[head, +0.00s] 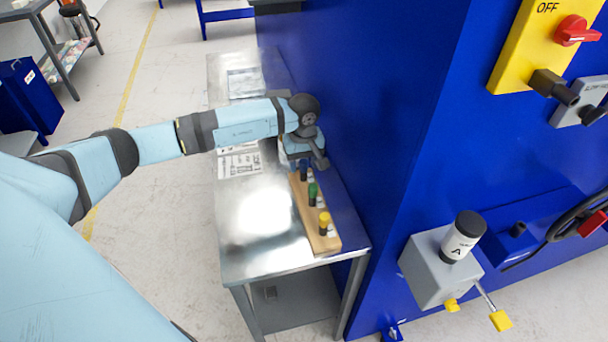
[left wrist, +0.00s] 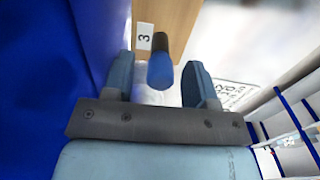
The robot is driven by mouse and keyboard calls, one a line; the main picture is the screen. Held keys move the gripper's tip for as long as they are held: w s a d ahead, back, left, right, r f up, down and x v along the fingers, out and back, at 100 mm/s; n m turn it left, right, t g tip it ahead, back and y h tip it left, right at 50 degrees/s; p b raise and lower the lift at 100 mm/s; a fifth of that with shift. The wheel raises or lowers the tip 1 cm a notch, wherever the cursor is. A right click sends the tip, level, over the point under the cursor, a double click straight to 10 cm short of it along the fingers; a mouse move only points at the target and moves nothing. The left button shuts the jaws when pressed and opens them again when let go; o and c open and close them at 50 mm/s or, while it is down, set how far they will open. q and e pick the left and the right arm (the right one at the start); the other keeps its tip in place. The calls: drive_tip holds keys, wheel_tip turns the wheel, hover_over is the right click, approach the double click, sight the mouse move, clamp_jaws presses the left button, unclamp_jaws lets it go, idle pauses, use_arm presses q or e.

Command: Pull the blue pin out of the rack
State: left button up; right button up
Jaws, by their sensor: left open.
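The wooden rack (head: 324,243) lies along the metal table beside the blue cabinet wall. The blue pin (head: 304,171) stands at its far end, partly hidden by my left gripper (head: 307,163). In the left wrist view the blue pin (left wrist: 160,70) has a blue end and a dark upper part, next to a label "3" on the rack (left wrist: 171,14). My left gripper (left wrist: 158,66) is open, with one finger on each side of the pin and gaps visible on both sides. My right gripper is not in view.
A green pin (head: 313,192) and a yellow pin (head: 324,223) stand in the rack nearer the front. The blue cabinet wall (head: 365,130) rises close on the right. The metal table (head: 250,225) is bare left of the rack, apart from printed sheets (head: 239,164).

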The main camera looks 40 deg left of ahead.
sight(304, 161)
use_arm(q)
drive_tip(key=shift+f, duration=0.25)
drive_tip(key=shift+b, duration=0.55)
idle(0.9)
drive_tip(key=shift+c, duration=0.2)
clamp_jaws()
drive_tip(key=shift+r, duration=0.15)
drive_tip(key=shift+r+p, duration=1.2)
drive_tip(key=shift+r, duration=1.65)
